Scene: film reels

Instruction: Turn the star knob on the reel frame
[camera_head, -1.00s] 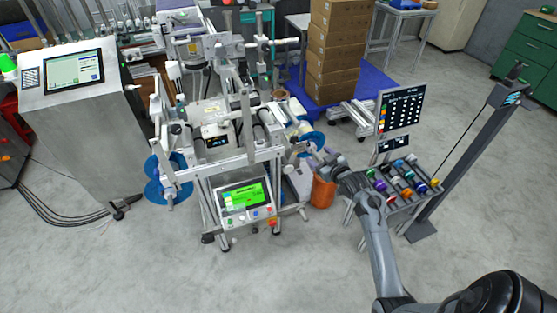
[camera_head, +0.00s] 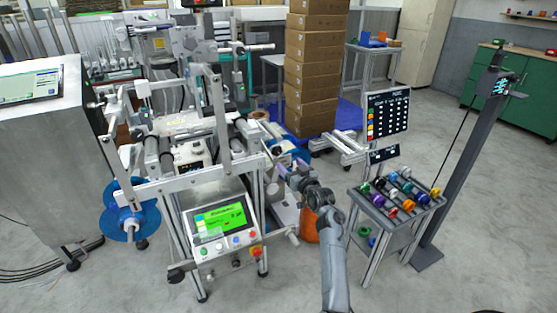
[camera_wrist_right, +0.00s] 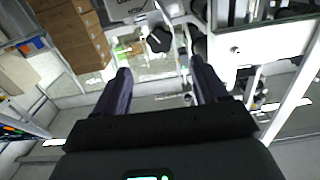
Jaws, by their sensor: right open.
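The reel frame (camera_head: 205,172) stands left of centre in the head view, with a blue reel (camera_head: 130,222) at its left side and a lit green screen on its front. My right gripper (camera_head: 292,177) is by the right side of the frame. In the right wrist view the jaws (camera_wrist_right: 163,76) are open and empty. A dark knob-like part (camera_wrist_right: 159,40), which may be the star knob, shows beyond the fingertips, roughly between them. I cannot make out the star knob in the head view. My left gripper is not in view.
An orange bin (camera_head: 309,226) stands under my right forearm. A small rack of coloured rolls (camera_head: 398,193) and a grey post (camera_head: 465,160) stand to the right. Stacked cartons (camera_head: 312,70) are behind. The front floor is clear.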

